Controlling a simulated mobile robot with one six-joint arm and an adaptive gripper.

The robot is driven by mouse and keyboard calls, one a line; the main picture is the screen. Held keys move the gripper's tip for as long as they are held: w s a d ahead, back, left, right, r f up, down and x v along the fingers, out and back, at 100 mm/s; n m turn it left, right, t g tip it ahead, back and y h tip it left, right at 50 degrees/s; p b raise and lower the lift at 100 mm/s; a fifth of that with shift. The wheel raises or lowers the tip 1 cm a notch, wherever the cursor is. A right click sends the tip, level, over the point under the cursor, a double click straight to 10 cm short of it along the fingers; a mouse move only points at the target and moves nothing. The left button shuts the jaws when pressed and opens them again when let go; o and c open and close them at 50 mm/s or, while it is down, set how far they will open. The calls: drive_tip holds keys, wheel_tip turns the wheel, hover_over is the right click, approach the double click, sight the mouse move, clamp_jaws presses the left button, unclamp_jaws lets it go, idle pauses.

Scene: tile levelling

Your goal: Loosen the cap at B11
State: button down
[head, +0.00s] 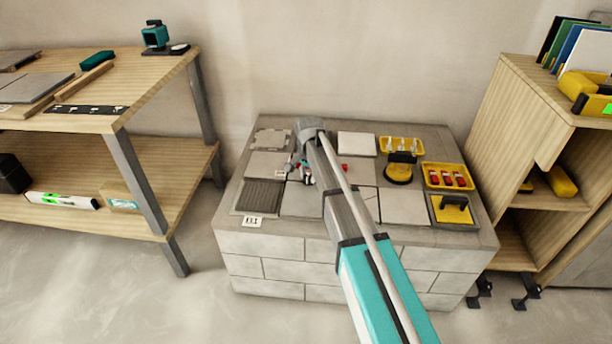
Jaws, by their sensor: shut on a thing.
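A block-built platform (275,245) carries grey and white tiles in rows. My gripper (304,178) is low over the tiles left of my arm, near the seam between a plain tile (268,164) and a front one (300,203). Its fingers look shut on a small cap, which they mostly hide. A small red cap (344,167) shows just right of my arm, apart from the gripper. A white label (252,221) sits at the front left edge and a smaller one (280,170) near the gripper; I cannot read them surely. My arm hides the middle tiles.
Yellow trays with white (401,144) and red pieces (447,177) stand on the platform's right, with a round yellow-and-black tool (400,168) and a yellow-handled pad (453,210). A wooden bench (150,85) is at left, a wooden shelf (500,140) at right. Floor between is clear.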

drive_tip(key=n, duration=0.4)
drive_tip(key=shift+w+d+n, duration=0.2)
drive_tip(key=shift+w+n, duration=0.05)
drive_tip(key=shift+n, duration=0.05)
drive_tip(key=n, duration=1)
drive_tip(key=shift+n, duration=0.4)
drive_tip(key=n, duration=0.4)
drive_tip(key=shift+n, duration=0.3)
drive_tip(key=n, duration=0.4)
drive_tip(key=shift+a+n, duration=0.1)
drive_tip(key=shift+n, duration=0.2)
drive_tip(key=n, duration=0.9)
drive_tip(key=shift+a, duration=0.1)
drive_tip(key=shift+n, duration=1.9)
